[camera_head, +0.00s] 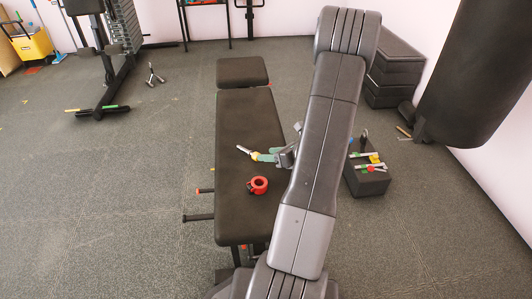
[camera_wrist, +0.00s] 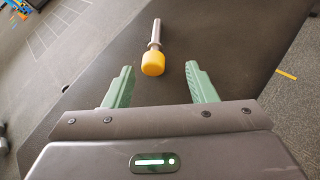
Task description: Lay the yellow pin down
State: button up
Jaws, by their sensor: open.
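The yellow pin lies on its side on the black bench. In the wrist view the pin (camera_wrist: 154,58) has a yellow round head towards me and a grey shaft pointing away. In the head view the pin (camera_head: 244,150) shows its pale shaft and a bit of yellow beside my gripper (camera_head: 264,156). My gripper is open, its two green fingers apart, and it also shows in the wrist view (camera_wrist: 156,88). The pin's head lies just ahead of the gap between the fingertips, with clear space on both sides. Nothing is between the fingers.
A red ring-shaped collar (camera_head: 258,185) sits on the bench (camera_head: 240,110) near my arm. A dark box (camera_head: 368,185) with several small items stands on the floor to the right. A black punching bag (camera_head: 470,75) hangs at far right.

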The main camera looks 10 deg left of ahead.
jog(key=p+v, duration=0.3)
jog(key=v, duration=0.8)
jog(key=shift+d+r, duration=0.15)
jog(key=shift+d, duration=0.05)
jog(key=shift+s+a, duration=0.1)
jog(key=shift+s, duration=0.05)
jog(key=b+x, duration=0.4)
jog(key=x, duration=0.9)
jog(key=shift+w+a+r+p, duration=0.25)
jog(key=shift+w+r+p, duration=0.05)
jog(key=shift+r+p, duration=0.4)
jog(key=shift+s+r+p, duration=0.1)
jog(key=shift+r+p, duration=0.4)
jog(key=shift+r, duration=0.2)
jog(key=shift+f, duration=0.1)
